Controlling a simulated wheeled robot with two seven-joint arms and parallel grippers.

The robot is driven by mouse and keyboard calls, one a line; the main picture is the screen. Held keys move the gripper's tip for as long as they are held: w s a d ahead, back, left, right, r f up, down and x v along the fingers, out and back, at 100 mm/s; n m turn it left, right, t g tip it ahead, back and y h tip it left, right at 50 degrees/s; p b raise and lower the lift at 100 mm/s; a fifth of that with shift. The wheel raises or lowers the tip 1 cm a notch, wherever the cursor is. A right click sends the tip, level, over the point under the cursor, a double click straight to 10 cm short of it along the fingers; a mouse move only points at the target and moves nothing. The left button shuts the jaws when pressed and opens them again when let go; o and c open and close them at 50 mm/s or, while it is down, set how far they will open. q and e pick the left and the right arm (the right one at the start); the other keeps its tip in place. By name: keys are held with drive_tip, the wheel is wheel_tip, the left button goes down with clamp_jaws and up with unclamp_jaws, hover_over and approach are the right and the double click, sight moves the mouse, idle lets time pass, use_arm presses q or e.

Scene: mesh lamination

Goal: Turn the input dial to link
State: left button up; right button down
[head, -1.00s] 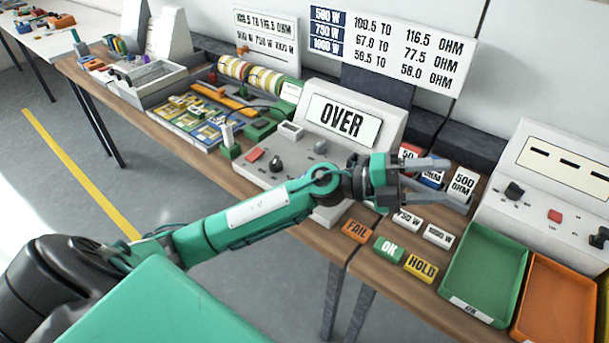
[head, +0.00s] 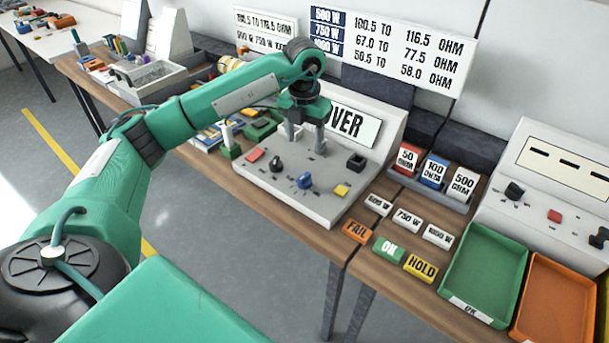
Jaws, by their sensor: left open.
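The sloped grey console (head: 262,181) with the OVER display (head: 368,128) carries a black dial (head: 275,164) and a blue dial (head: 305,181). Their labels are too small to read, so I cannot tell which is the input dial or where it points. My left gripper (head: 305,146) is open, fingers downward, above the console's upper part, behind the two dials in the picture. It appears apart from both and holds nothing visible. Its arm hides part of the display. My right gripper is not in view.
The console also has a red button (head: 254,155), a yellow button (head: 341,190) and a black square part (head: 356,161). FAIL (head: 356,232), OK (head: 388,250) and HOLD (head: 421,268) blocks lie to the right. Beyond them are green (head: 451,303) and orange (head: 541,322) trays.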

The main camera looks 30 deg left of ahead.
use_arm(q)
drive_tip(key=p, duration=0.2)
hover_over(304, 175)
wheel_tip(304, 175, down, 8)
drive_tip(key=shift+f, duration=0.1)
wheel_tip(304, 175, down, 4)
drive_tip(key=shift+d+r, duration=0.1)
drive_tip(key=shift+f, duration=0.7)
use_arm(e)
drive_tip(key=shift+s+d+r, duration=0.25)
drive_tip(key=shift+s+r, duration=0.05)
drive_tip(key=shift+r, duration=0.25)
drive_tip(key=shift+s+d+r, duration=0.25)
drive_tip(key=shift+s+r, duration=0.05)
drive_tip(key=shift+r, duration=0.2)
use_arm(q)
drive_tip(key=c, duration=0.9)
drive_tip(key=shift+c, duration=0.4)
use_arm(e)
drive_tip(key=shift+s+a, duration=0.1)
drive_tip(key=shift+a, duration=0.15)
